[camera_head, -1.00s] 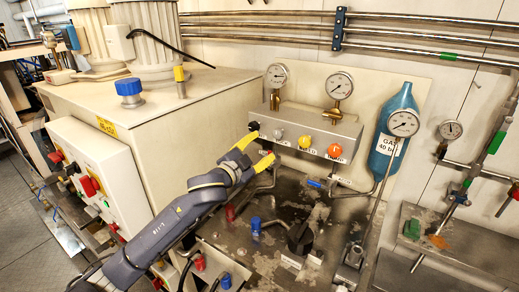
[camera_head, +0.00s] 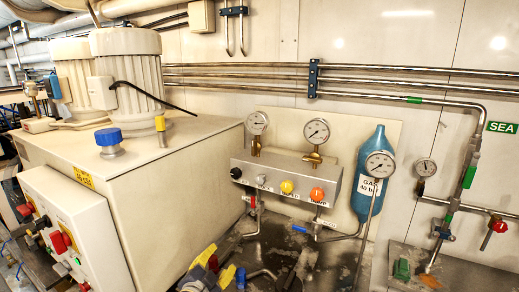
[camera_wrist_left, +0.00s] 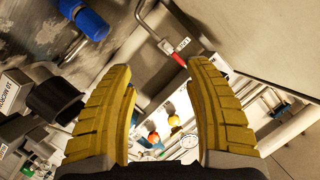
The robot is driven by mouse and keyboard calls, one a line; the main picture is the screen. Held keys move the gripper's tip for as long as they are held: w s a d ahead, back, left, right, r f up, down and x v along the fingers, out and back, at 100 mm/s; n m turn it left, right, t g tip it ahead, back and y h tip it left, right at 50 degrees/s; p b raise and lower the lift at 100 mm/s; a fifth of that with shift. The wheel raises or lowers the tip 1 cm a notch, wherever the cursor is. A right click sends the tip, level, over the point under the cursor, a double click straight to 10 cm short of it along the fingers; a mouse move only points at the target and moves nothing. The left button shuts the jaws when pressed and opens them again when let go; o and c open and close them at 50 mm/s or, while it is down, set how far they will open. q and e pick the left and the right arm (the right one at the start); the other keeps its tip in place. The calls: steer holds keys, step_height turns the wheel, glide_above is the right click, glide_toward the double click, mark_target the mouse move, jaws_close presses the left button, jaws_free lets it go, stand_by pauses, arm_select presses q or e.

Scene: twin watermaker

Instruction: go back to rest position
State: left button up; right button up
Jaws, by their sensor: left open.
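My left gripper (camera_head: 215,268) shows at the bottom edge of the head view, with yellow fingers. In the left wrist view its two yellow fingers (camera_wrist_left: 165,100) stand wide apart with nothing held between them. It is in front of and below the grey valve panel (camera_head: 262,180), apart from it. A red-handled valve (camera_wrist_left: 178,58) with a white tag shows beyond the fingertips in the left wrist view. Most of my left arm is below the head view. My right gripper is not in view.
A beige cabinet (camera_head: 180,180) with a blue cap (camera_head: 108,137) stands at the left. A control box (camera_head: 80,240) with red switches fronts it. Gauges, a blue gas bottle (camera_head: 372,165) and wall pipes are behind. A black knob (camera_wrist_left: 52,100) and blue valve (camera_wrist_left: 88,22) are close by the left gripper.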

arm_select(q)
steer(key=s+a+f+n+g+y, duration=0.1)
steer(key=s+a+f+g+y, duration=0.15)
steer(key=s+a+f, duration=0.6)
steer(key=s+a+f+n+g+y, duration=0.2)
steer(key=s+a+f+y, duration=0.15)
steer(key=s, duration=0.95)
steer(key=s+a+f+n+g+y, duration=0.1)
steer(key=s+a+f+g+y, duration=0.15)
steer(key=s+a+f, duration=0.65)
steer(key=s+d+f+g+h, duration=0.1)
steer(key=s+d+f, duration=0.1)
steer(key=f, duration=0.8)
steer(key=s+d+f+g+h, duration=0.1)
steer(key=d+f, duration=0.2)
steer(key=f, duration=0.6)
steer(key=s+d+f+g+h, duration=0.1)
steer(key=s+d+f, duration=0.1)
steer(key=f, duration=0.8)
steer(key=s+f+n+g+h, duration=0.2)
steer(key=s+f+n+g, duration=0.1)
steer(key=s+f, duration=1.7)
steer(key=shift+s+d, duration=0.2)
steer(key=shift+s, duration=0.5)
